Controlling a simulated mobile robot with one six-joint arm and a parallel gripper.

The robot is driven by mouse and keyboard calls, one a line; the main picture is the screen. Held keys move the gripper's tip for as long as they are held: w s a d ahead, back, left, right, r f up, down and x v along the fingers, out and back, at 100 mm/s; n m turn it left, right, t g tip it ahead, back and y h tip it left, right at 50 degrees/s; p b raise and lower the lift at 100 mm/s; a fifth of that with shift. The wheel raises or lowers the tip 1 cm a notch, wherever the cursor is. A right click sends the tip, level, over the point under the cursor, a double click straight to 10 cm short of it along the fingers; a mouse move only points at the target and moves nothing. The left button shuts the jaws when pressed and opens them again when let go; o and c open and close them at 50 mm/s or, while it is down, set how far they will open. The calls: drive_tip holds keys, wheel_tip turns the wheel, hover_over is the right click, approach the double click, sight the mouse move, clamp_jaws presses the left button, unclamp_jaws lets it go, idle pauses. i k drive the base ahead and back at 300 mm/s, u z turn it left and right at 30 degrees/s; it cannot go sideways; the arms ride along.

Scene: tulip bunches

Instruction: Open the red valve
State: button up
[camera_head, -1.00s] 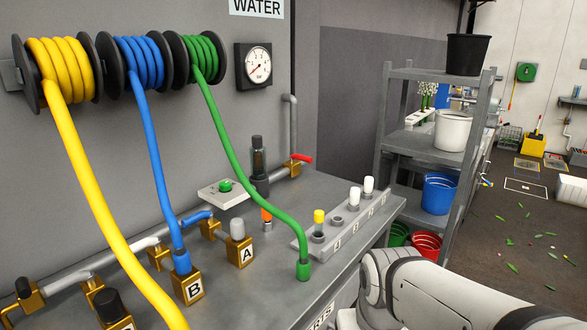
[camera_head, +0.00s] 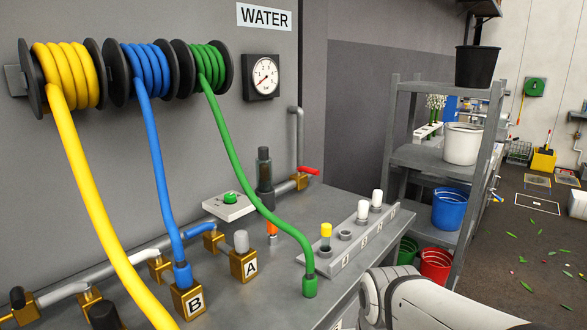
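The red valve (camera_head: 308,170) is a small red lever on a brass body (camera_head: 299,182). It sits on the grey pipe near the back wall, at the back of the bench, below the vertical pipe. The lever points to the right, roughly in line with the pipe run as far as I can tell. My white arm (camera_head: 430,300) shows at the bottom right, over the front of the bench. My gripper is out of view, and nothing of mine touches the valve.
A dark cylinder (camera_head: 264,168) and a green-button box (camera_head: 231,206) stand left of the valve. The green hose (camera_head: 240,160) hangs across the bench. A rack (camera_head: 352,240) with coloured caps lies in front. A pressure gauge (camera_head: 262,77) is on the wall. Shelves (camera_head: 425,158) stand right.

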sight(303, 169)
drive_tip(key=u, duration=3.05)
drive_tip(key=k, duration=1.9)
drive_tip(key=z, duration=2.25)
drive_tip(key=i, duration=1)
